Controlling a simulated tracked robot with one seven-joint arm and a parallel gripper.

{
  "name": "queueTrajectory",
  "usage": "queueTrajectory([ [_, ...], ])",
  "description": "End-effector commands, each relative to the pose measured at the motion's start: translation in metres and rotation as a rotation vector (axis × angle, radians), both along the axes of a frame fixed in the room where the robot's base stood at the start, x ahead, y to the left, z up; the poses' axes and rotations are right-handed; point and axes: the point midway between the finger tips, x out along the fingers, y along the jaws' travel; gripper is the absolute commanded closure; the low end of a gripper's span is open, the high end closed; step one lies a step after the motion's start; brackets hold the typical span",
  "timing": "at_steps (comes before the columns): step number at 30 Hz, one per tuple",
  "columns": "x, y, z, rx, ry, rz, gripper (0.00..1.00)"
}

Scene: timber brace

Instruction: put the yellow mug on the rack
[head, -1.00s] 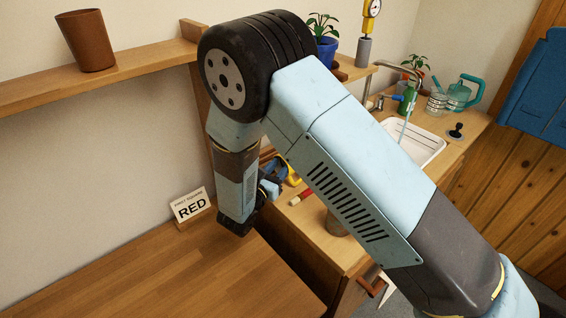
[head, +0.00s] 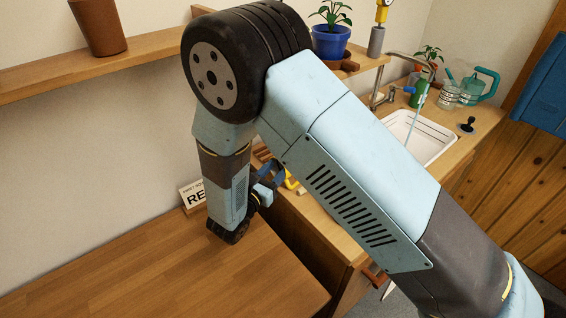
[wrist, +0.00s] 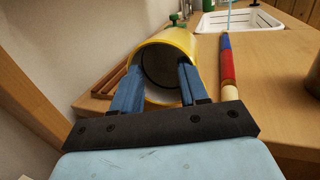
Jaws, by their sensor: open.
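The yellow mug (wrist: 175,38) is in the middle of the wrist view, its round open end and dark inside facing my camera. In the head view only a small yellow part of it (head: 291,181) shows behind my arm. My gripper (wrist: 158,64) is open, its two blue fingers reaching toward the mug's open end. The right finger overlaps the opening and the left finger is at its left edge; I cannot tell whether they touch. A brown slatted wooden piece (wrist: 109,83) lies left of the mug; I cannot tell whether it is the rack.
A blue, red and cream rod (wrist: 227,68) lies close right of the mug. A white sink basin (head: 418,137) is farther along the counter. A sign (head: 192,195) stands by the wall, partly behind my arm. The near wooden worktop (head: 130,270) is clear.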

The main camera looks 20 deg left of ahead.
Motion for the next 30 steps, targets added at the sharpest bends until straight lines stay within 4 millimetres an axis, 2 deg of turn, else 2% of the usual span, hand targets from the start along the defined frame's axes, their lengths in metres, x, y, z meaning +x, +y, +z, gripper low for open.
queueTrajectory([
  [6, -0.041, 0.008, -0.002, 0.000, 0.001, 0.002, 0.32],
  [12, -0.064, 0.012, -0.003, 0.000, 0.000, -0.001, 0.32],
  [17, -0.072, 0.014, -0.003, 0.000, 0.000, 0.000, 0.32],
  [24, -0.072, 0.014, -0.003, 0.000, 0.000, -0.001, 0.31],
  [25, -0.072, 0.014, -0.003, 0.000, 0.000, -0.001, 0.57],
  [30, -0.072, 0.014, -0.003, 0.000, 0.000, -0.001, 0.73],
])
